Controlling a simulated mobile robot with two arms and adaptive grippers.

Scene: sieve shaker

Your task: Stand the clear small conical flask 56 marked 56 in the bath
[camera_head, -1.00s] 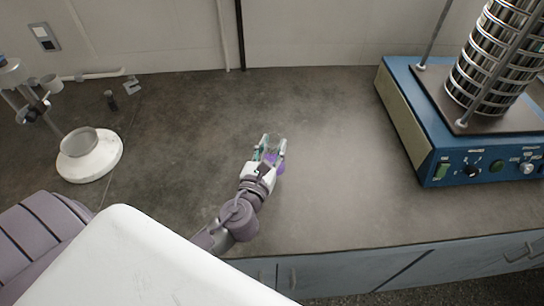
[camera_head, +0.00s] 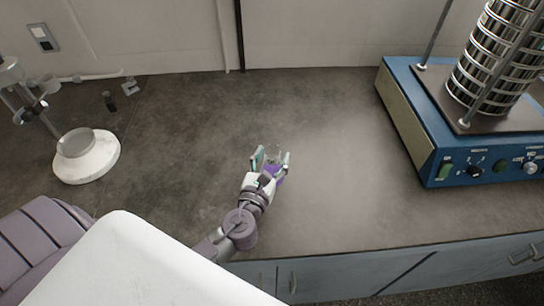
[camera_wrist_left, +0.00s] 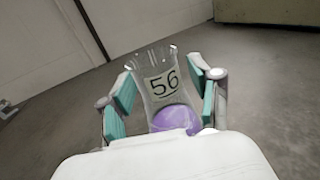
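The clear conical flask 56 (camera_wrist_left: 163,82) has a white label marked 56 and purple contents low down. It sits between the green-padded fingers of my left gripper (camera_wrist_left: 160,88) in the left wrist view, with the pads at its sides. In the head view the left gripper (camera_head: 272,156) is over the front middle of the bench, with the purple of the flask (camera_head: 278,171) showing at its fingers. I cannot tell how far the flask is above the bench. No bath that I can make out is in view. My right gripper is out of view.
A blue sieve shaker (camera_head: 410,115) with a metal sieve stack (camera_head: 493,60) stands at the right. A white round base with a grey bowl (camera_head: 76,143) and a stand are at the left. A small dark object (camera_head: 109,101) lies at the back left. The bench middle (camera_head: 330,150) is clear.

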